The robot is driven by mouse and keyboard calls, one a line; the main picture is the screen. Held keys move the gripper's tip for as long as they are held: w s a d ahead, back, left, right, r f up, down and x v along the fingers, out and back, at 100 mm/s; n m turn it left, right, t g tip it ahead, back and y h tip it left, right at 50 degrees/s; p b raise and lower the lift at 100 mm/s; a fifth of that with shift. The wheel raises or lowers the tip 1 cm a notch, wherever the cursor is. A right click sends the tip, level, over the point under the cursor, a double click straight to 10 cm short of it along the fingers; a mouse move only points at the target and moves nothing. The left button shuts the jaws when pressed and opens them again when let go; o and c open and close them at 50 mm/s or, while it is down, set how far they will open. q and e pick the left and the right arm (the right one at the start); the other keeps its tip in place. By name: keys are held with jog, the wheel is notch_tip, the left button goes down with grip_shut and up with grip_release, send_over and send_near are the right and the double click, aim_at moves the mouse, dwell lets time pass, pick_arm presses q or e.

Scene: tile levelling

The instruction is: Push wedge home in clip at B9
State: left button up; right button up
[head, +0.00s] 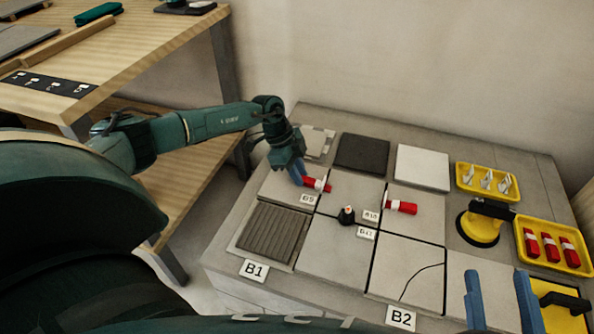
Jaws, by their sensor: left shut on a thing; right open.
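A red wedge (311,183) lies at the tile joint by the label B9 (308,199). A small white clip (323,184) stands at the wedge, towards its right end. How deep the wedge sits in the clip is too small to tell. My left gripper (299,176) is at the wedge's left end, its blue fingers shut on it. My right gripper (501,288) is open and empty at the lower right, its two blue fingers wide apart.
Another red wedge (402,207) lies by the label B10. A small black object (347,214) stands between tiles. A yellow clip tray (460,179), a yellow suction cup (480,229) and a yellow wedge tray (553,267) stand right. A wooden bench (150,50) is at upper left.

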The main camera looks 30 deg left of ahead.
pick_arm(q)
jog(key=shift+w+d+p, duration=0.2)
jog(key=shift+d+p, duration=0.2)
jog(key=shift+d, duration=0.35)
pick_arm(e)
jog(key=shift+r, duration=0.4)
pick_arm(q)
jog(key=o, duration=0.9)
jog(key=shift+o, duration=0.2)
jog(key=shift+a, duration=0.1)
jog(key=shift+a+r+p, duration=0.25)
jog(key=shift+r+p, duration=0.15)
jog(key=shift+r, duration=0.25)
jog(key=p+v, duration=0.4)
jog(key=v, duration=0.7)
jog(key=shift+r, duration=0.4)
pick_arm(e)
jog(key=shift+d+f+m+g+h, duration=0.15)
jog(key=shift+d+f+g+h, duration=0.35)
jog(key=shift+f, duration=0.25)
jog(key=shift+d+f+m+g+h, duration=0.1)
jog(key=shift+d+f+g+h, duration=0.2)
jog(key=shift+f+g+h, duration=0.3)
jog(key=shift+d+f+m+g+h, duration=0.15)
jog(key=shift+d+f+g+h, duration=0.25)
jog(key=shift+f, duration=0.45)
